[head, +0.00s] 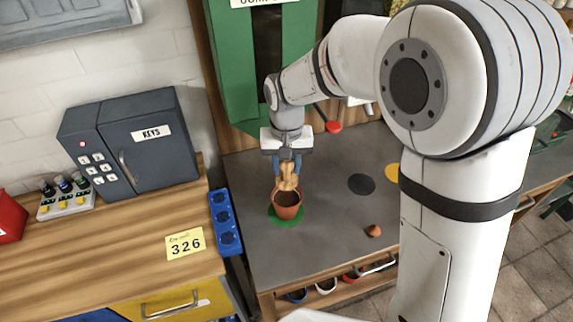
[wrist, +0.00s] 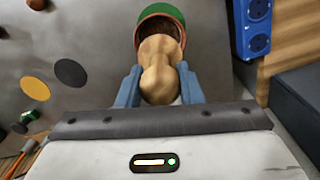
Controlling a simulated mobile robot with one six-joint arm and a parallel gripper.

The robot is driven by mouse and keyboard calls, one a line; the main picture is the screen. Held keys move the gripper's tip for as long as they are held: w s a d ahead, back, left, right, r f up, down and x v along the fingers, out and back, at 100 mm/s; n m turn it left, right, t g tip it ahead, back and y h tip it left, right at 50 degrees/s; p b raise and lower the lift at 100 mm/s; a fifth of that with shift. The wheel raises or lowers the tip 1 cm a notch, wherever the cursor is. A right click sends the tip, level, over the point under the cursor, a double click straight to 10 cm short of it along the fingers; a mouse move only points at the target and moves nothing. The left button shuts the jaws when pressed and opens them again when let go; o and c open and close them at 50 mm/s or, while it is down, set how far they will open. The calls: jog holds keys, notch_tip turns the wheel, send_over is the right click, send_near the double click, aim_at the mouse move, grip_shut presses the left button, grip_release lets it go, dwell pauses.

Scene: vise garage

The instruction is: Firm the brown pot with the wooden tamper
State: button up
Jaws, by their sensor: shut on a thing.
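The brown pot (head: 288,207) stands upright on a green disc (head: 272,213) on the grey bench top. Dark soil shows inside it. My gripper (head: 288,174) is shut on the wooden tamper (head: 289,183) and holds it upright above the pot. The tamper's lower end overlaps the pot's far rim in the head view; I cannot tell whether it touches the soil. In the wrist view the tamper (wrist: 161,75) sits between the blue fingers (wrist: 160,88), and the pot (wrist: 161,22) shows behind it, partly hidden.
A black disc (head: 361,184), a yellow disc (head: 393,173) and a small terracotta piece (head: 374,231) lie to the right on the bench. A blue socket strip (head: 226,222) runs along the bench's left edge. A dark key safe (head: 132,143) stands on the wooden counter. The grey bench front is clear.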

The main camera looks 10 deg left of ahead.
jog(key=shift+r+p, duration=2.05)
jog(key=shift+r, duration=0.95)
